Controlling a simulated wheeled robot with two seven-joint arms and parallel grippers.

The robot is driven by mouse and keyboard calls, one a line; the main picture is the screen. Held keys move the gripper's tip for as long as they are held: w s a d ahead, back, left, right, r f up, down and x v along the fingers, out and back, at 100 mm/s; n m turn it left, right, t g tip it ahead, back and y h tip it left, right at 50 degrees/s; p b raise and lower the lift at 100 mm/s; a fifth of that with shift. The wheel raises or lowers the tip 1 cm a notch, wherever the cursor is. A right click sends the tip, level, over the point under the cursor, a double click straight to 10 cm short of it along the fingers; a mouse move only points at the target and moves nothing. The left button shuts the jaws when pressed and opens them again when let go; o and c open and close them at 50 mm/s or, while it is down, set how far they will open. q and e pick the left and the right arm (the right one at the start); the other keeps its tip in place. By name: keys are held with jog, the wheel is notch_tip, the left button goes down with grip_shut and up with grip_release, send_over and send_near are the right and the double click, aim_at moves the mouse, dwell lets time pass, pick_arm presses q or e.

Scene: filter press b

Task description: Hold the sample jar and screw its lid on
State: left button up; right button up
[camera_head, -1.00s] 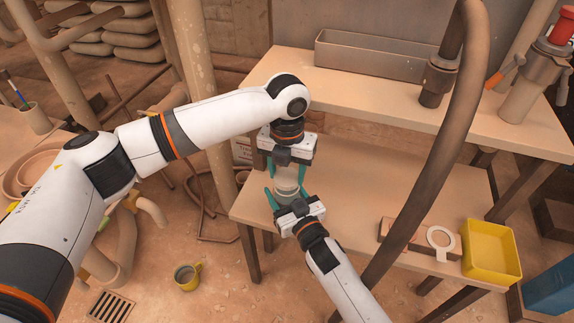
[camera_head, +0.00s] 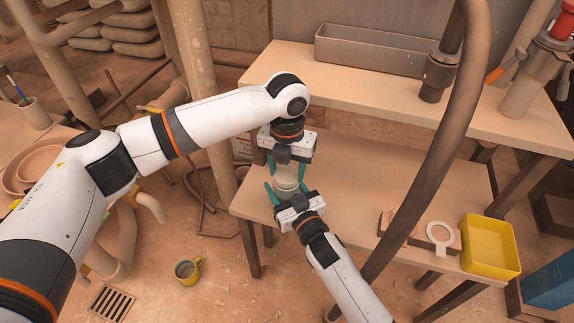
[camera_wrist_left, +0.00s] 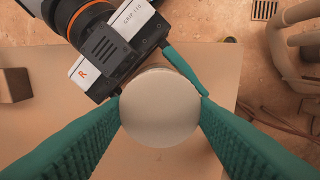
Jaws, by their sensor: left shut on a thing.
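The sample jar (camera_head: 287,184) is pale and stands upright at the left end of the lower bench. Its round, pale lid (camera_wrist_left: 160,108) fills the middle of the left wrist view and hides most of the jar below it. My left gripper (camera_head: 286,167) is above the jar, pointing down, with its green fingers shut on the lid's two sides. My right gripper (camera_head: 287,194) comes in from the front, lower down, with its green fingers around the jar's body. It also shows at the upper left of the left wrist view. Thread contact between lid and jar is hidden.
A yellow bin (camera_head: 490,247) and a white ring-shaped part (camera_head: 440,236) lie at the bench's right end. A thick hose (camera_head: 425,180) crosses in front of the bench. A grey trough (camera_head: 370,52) is on the upper shelf. A yellow mug (camera_head: 188,271) stands on the floor.

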pick_arm(q)
jog(key=shift+f, duration=0.15)
pick_arm(e)
grip_shut()
pick_arm(q)
jog(key=m, duration=0.6)
jog(key=shift+m, duration=0.3)
jog(key=o, duration=0.9)
jog(key=shift+o, duration=0.2)
jog(key=shift+r, duration=2.25)
jog(key=shift+c, duration=0.3)
